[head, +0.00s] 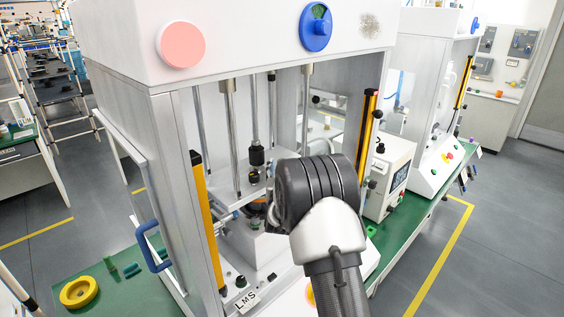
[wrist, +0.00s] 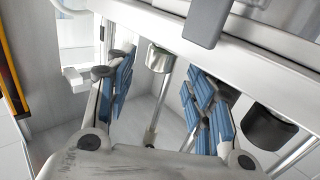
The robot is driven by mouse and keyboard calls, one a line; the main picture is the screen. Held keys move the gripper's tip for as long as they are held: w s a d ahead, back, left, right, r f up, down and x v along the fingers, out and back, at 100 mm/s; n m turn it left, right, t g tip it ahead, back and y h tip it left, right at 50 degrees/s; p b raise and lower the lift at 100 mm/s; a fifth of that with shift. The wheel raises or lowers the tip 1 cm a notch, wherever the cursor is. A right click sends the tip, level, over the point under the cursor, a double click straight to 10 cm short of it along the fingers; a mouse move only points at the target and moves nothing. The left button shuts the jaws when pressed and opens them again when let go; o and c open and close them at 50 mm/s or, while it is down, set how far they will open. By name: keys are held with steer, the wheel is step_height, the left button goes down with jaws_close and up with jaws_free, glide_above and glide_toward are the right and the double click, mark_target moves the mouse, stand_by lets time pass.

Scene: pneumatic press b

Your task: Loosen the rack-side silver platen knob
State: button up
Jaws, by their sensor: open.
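The press (head: 120,45) stands in front of me, its bay open toward me. Inside, a pale platen (head: 225,197) sits around upright rods. My arm covers part of the bay in the head view and hides my gripper there. In the wrist view my gripper (wrist: 158,82) is open, with blue-padded fingers on both sides. A silver cylindrical knob (wrist: 160,58) on a thin rod shows between the fingers, under a pale bar (wrist: 245,75). I see no finger clearly touching it. I cannot tell whether it is the rack-side one.
A black cylinder (wrist: 268,127) is close to the right finger. A grey block (wrist: 207,22) lies across the bar. Yellow-and-black light curtains (head: 207,220) flank the bay. A blue handle (head: 150,248) and a yellow ring (head: 79,292) are at the left. Shelving (head: 75,75) stands at the far left.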

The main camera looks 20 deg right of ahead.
steer(key=shift+x, duration=2.25)
steer(key=shift+c, duration=0.6)
steer(key=c, duration=1)
